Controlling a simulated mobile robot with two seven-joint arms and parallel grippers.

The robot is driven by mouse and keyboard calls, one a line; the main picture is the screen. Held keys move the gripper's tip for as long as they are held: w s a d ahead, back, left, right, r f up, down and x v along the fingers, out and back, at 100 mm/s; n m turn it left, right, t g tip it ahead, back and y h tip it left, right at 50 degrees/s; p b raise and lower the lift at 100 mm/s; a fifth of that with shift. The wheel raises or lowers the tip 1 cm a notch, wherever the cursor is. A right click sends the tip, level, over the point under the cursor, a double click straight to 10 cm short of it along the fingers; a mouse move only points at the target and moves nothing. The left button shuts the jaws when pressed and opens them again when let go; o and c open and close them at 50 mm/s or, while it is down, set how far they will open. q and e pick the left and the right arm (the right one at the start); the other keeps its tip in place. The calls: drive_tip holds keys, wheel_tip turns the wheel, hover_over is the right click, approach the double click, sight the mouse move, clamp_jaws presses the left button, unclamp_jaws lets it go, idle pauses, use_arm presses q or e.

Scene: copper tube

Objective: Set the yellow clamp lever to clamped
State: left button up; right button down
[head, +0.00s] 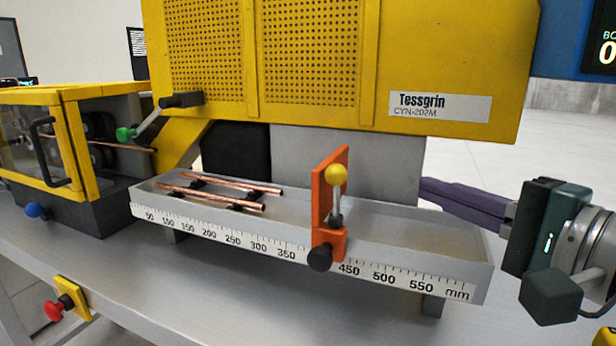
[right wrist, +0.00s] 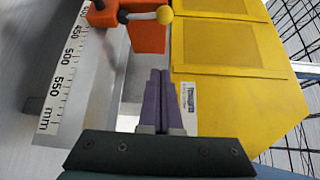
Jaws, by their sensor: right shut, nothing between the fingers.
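The yellow clamp lever (head: 336,175) is a yellow ball on a short metal rod, standing upright against an orange stop plate (head: 324,180) on the measuring tray. In the right wrist view the yellow ball (right wrist: 164,15) is at the top, its rod reaching sideways from the orange block (right wrist: 148,38). My right gripper (head: 424,186) has purple fingers, shut and empty, to the right of the lever and apart from it. In the right wrist view the closed fingertips (right wrist: 160,76) point toward the orange block. My left gripper is not in view.
The tray (head: 455,245) carries a millimetre scale and copper tubes (head: 220,190) on its left part. A yellow machine housing (head: 450,60) overhangs behind. A green-knobbed lever (head: 126,134), a yellow-framed enclosure (head: 68,140) and a red button (head: 54,310) are at left. The tray's right end is clear.

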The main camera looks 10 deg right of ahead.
sight(336, 195)
drive_tip(key=w+a, duration=0.2)
drive_tip(key=w+a+p, duration=0.1)
drive_tip(key=w, duration=0.2)
drive_tip(key=w+a+p, duration=0.1)
drive_tip(key=w+a, duration=0.1)
drive_tip(key=shift+w+a, duration=0.25)
drive_tip(key=shift+a, duration=0.05)
drive_tip(key=shift+s+a+f+p, duration=0.1)
drive_tip(key=shift+s+a+p, duration=0.2)
drive_tip(key=shift+a+p, duration=0.1)
drive_tip(key=shift+s+n+t+b, duration=0.15)
drive_tip(key=shift+n+t+b, duration=0.2)
drive_tip(key=shift+b, duration=0.2)
drive_tip(key=shift+s+a+b, duration=0.15)
drive_tip(key=shift+b, duration=0.3)
